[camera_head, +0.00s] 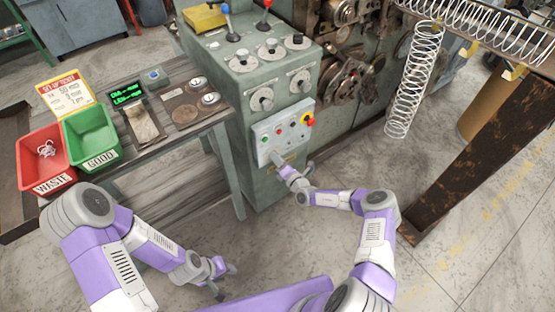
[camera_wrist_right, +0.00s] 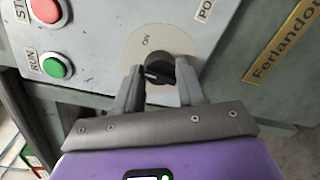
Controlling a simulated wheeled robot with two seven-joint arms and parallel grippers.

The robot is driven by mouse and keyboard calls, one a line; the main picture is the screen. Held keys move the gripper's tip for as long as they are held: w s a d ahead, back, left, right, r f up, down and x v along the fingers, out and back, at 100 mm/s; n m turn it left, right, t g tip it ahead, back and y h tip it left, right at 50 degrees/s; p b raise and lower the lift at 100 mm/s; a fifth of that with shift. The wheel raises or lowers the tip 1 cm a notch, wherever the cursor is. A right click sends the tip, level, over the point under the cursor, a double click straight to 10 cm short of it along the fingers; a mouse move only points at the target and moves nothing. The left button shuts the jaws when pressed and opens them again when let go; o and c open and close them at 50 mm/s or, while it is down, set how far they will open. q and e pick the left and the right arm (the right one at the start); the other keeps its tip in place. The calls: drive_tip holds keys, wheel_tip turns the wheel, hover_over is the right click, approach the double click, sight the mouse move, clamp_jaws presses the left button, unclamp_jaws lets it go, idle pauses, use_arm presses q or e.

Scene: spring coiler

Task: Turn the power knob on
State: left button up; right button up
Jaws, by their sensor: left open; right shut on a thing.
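The power knob (camera_wrist_right: 158,72) is a black knob on a pale round plate (camera_wrist_right: 168,40) marked "ON", seen in the right wrist view. The partly visible label "PO" stands beside the plate. My right gripper (camera_wrist_right: 160,78) is shut on the knob, one finger on each side. In the head view my right gripper (camera_head: 278,160) is at the lower part of the light grey control panel (camera_head: 262,136) and hides the knob. My left gripper (camera_head: 222,281) is open and empty, low over the floor, well away from the panel.
A green RUN button (camera_wrist_right: 55,67) and a red button (camera_wrist_right: 46,10) sit beside the knob. A yellow-and-red switch (camera_head: 308,119) is at the panel's right. A bench with red (camera_head: 44,158) and green bins stands left. Coiled springs (camera_head: 412,85) hang at right.

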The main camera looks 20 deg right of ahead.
drive_tip(key=shift+m+y+b, duration=0.4)
drive_tip(key=shift+m+b, duration=0.3)
drive_tip(key=shift+m, duration=2.9)
drive_tip(key=o, duration=1)
drive_tip(key=shift+o, duration=0.2)
drive_tip(key=shift+s, duration=0.1)
drive_tip(key=p+v, duration=0.2)
drive_tip(key=v, duration=0.5)
drive_tip(key=shift+r+p, duration=0.15)
drive_tip(key=shift+p, duration=0.15)
drive_tip(key=shift+s+d, duration=0.15)
